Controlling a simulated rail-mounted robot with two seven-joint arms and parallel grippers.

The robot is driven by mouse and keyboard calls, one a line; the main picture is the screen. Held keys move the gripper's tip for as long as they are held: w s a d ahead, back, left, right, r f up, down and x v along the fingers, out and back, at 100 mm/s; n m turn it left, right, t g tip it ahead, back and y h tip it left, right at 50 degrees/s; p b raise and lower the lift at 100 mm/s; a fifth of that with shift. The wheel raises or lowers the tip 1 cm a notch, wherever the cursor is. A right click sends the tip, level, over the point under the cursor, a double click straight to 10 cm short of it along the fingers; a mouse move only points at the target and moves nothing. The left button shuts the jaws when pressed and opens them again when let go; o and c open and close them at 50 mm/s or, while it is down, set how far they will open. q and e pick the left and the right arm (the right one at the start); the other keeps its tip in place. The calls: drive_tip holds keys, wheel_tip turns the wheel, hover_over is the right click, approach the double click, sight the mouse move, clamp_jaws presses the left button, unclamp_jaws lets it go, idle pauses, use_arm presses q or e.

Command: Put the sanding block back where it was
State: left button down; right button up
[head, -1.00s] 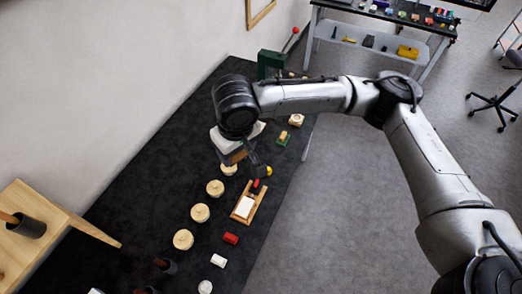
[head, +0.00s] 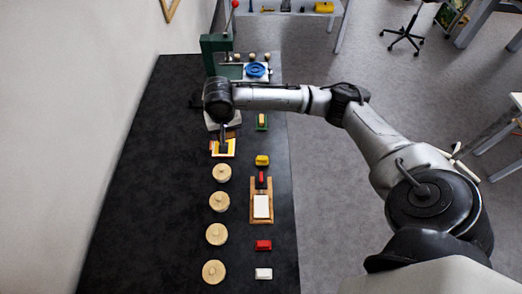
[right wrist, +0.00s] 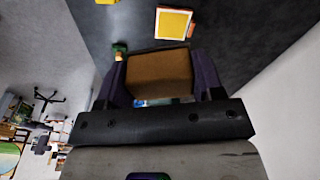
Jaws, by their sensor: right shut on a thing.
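My right gripper (head: 224,138) hangs over the dark bench, left of centre in the head view. In the right wrist view it is shut on a brown block (right wrist: 160,73), which I take to be the sanding block. The block sits between the two dark fingers. In the head view the gripper and arm mostly hide it. A yellow square with a pale border (head: 230,153) lies on the bench just below the gripper in the picture. It also shows in the right wrist view (right wrist: 173,22), apart from the block. My left gripper is not in view.
Several round wooden lidded pieces (head: 219,201) line the black bench (head: 135,190). To their right are a yellow block (head: 262,160), a wooden tray (head: 253,214), a red block (head: 263,245) and a white block (head: 263,273). A green press (head: 215,46) stands at the far end. The bench's left side is clear.

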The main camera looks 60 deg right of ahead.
use_arm(q)
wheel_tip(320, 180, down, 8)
drive_tip(key=b, duration=0.6)
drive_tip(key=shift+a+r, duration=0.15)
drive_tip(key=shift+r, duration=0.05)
use_arm(e)
drive_tip(key=s+d+f+m, duration=0.3)
drive_tip(key=s+d+f, duration=0.15)
drive_tip(key=d, duration=0.35)
drive_tip(key=s+d+f+m, duration=0.25)
drive_tip(key=d+f, duration=0.25)
drive_tip(key=d, duration=0.3)
drive_tip(key=s+d+f+m, duration=0.2)
drive_tip(key=s+d+f, duration=0.25)
drive_tip(key=d, duration=0.45)
use_arm(q)
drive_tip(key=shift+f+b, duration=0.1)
drive_tip(key=shift+b, duration=0.2)
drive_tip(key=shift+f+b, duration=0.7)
drive_tip(key=shift+b, duration=0.05)
use_arm(e)
hover_over(262, 145)
drive_tip(key=shift+g, duration=0.4)
wheel_tip(262, 145, down, 8)
drive_tip(key=shift+a+r, duration=0.1)
drive_tip(key=shift+a, duration=0.05)
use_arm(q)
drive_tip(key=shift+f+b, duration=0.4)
use_arm(e)
drive_tip(key=shift+f, duration=2.05)
